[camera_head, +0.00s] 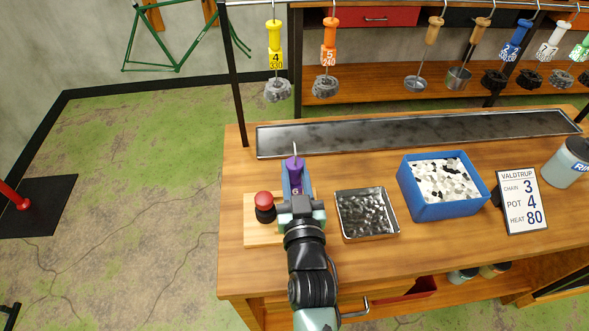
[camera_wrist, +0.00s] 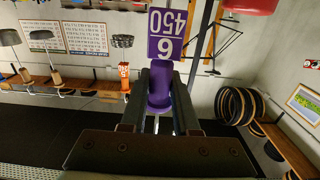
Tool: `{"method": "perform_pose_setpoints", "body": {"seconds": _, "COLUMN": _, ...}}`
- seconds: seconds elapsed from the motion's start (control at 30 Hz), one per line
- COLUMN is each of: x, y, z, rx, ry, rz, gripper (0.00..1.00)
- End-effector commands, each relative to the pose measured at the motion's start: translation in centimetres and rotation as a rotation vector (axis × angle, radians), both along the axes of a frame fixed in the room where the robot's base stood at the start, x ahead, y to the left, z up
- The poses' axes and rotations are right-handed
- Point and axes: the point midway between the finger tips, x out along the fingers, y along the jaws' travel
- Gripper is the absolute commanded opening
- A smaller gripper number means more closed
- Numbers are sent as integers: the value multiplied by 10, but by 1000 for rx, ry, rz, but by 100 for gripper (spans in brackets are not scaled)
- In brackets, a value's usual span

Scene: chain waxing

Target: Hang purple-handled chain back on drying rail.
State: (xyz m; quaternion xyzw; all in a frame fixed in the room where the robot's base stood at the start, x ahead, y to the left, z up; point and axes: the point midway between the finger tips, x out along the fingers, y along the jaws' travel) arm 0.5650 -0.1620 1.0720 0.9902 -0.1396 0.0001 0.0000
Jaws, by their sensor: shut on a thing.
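The purple handle (camera_head: 293,172) of the chain stands roughly upright over the left part of the bench, its metal hook (camera_head: 295,149) pointing up. My gripper (camera_head: 297,196) is shut on this handle. In the wrist view the purple handle (camera_wrist: 160,92) sits between the two fingers (camera_wrist: 159,84), beside a purple tag (camera_wrist: 166,36) with 6 and 450. The chain below the tag cannot be seen. The drying rail (camera_head: 390,4) runs along the top of the head view, with the yellow handle (camera_head: 275,34) and orange handle (camera_head: 329,32) hanging at its left part.
A long metal drip tray (camera_head: 400,135) lies below the rail. Near my gripper are a red button (camera_head: 264,198), a blue-sided item (camera_head: 285,181), partly hidden, and a small metal tray (camera_head: 366,213). A blue bin (camera_head: 440,207) and a sign (camera_head: 522,202) stand to the right.

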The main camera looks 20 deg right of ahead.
Motion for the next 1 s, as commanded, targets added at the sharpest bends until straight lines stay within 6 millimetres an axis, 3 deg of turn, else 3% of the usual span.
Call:
{"method": "perform_pose_setpoints", "body": {"seconds": 0.37, "x": 0, "y": 0, "z": 8, "rx": -1, "ry": -5, "rz": -1, "gripper": 0}}
{"method": "perform_pose_setpoints", "body": {"seconds": 1.0, "x": 0, "y": 0, "z": 64, "rx": 0, "ry": -5, "rz": -1, "gripper": 0}}
